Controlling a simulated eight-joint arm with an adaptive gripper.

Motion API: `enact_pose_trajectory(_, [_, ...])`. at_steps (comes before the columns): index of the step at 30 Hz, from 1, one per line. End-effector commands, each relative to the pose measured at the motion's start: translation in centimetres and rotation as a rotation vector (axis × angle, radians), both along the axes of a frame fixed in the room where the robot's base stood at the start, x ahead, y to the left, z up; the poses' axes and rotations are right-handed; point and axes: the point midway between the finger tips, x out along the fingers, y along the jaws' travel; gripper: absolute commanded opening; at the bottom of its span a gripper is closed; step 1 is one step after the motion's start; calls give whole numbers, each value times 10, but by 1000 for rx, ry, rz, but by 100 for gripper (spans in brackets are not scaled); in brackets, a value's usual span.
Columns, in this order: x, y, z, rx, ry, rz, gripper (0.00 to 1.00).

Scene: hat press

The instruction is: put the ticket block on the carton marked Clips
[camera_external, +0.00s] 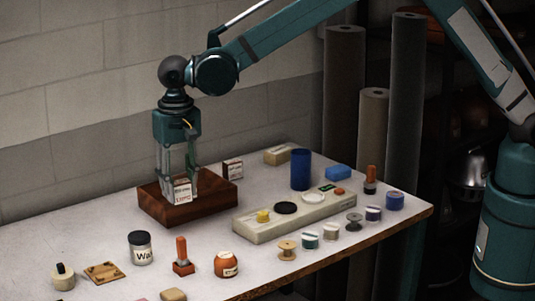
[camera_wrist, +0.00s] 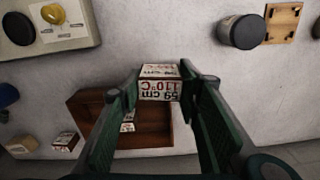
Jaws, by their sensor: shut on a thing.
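My gripper (camera_external: 179,198) is shut on the ticket block (camera_wrist: 160,83), a white block with dark red print. In the wrist view it reads "59 cm 110°C" and sits between the two fingertips. The block also shows in the external view (camera_external: 183,190), over the brown wooden tray (camera_external: 190,212); its exact height above the tray is hard to tell. A second printed block (camera_wrist: 127,126) lies in the tray in the wrist view. A beige carton (camera_external: 277,154) with a small label stands at the back of the table; I cannot read its marking.
Another printed block (camera_external: 233,169) stands behind the tray. A long pale stand (camera_external: 290,218) with small items lies right of it. A blue cylinder (camera_external: 300,169) and blue block (camera_external: 338,172) stand near the carton. Jars, spools and stamps line the front.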

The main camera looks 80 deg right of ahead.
Motion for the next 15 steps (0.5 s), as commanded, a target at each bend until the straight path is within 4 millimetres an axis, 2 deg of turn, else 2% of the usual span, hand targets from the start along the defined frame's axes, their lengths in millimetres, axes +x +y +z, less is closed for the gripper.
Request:
enact_pose_trajectory(8, [-4,-74,6,0,0,-79,21])
enact_pose_trajectory(15, [-14,-153,12,0,0,-164,21])
